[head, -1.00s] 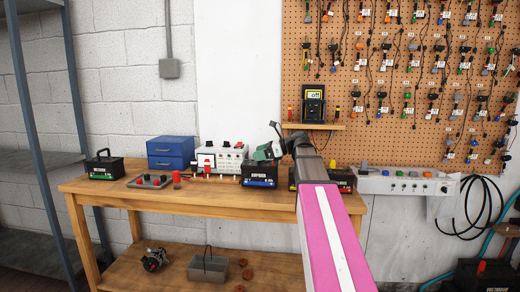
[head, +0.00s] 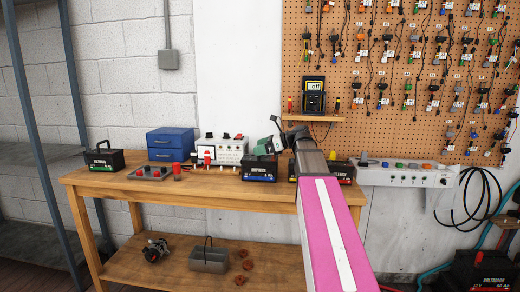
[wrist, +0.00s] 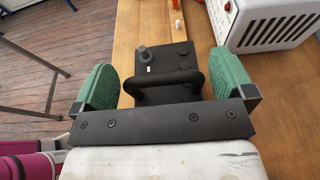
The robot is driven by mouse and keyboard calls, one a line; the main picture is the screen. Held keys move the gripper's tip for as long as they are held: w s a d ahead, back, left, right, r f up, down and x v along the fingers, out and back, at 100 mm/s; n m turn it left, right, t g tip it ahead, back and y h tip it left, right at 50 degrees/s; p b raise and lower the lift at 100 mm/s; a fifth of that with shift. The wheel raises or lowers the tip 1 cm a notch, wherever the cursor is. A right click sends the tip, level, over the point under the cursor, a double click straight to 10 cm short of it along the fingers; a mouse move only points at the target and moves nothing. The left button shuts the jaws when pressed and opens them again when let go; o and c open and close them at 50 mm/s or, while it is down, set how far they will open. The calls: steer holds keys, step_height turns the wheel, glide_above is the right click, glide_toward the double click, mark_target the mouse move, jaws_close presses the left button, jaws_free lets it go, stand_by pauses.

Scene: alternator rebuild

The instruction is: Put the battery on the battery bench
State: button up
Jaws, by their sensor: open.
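A black battery with a blue label (head: 259,170) stands upright on the wooden bench (head: 225,194). The fingers look apart from the battery. A green-label battery (head: 104,163) stands at the bench's left end. Another battery (head: 345,176) at the right end is partly hidden by my arm.
Blue drawers (head: 170,147), a white instrument (head: 222,150) and a small grey panel (head: 150,173) share the bench. A tray (head: 209,260) and an alternator (head: 155,250) are on the lower shelf. A large battery (head: 480,273) is at bottom right.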

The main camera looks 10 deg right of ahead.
steer(key=v, duration=1.1)
steer(key=shift+d, duration=0.35)
steer(key=shift+r, duration=0.1)
stand_by(0.6)
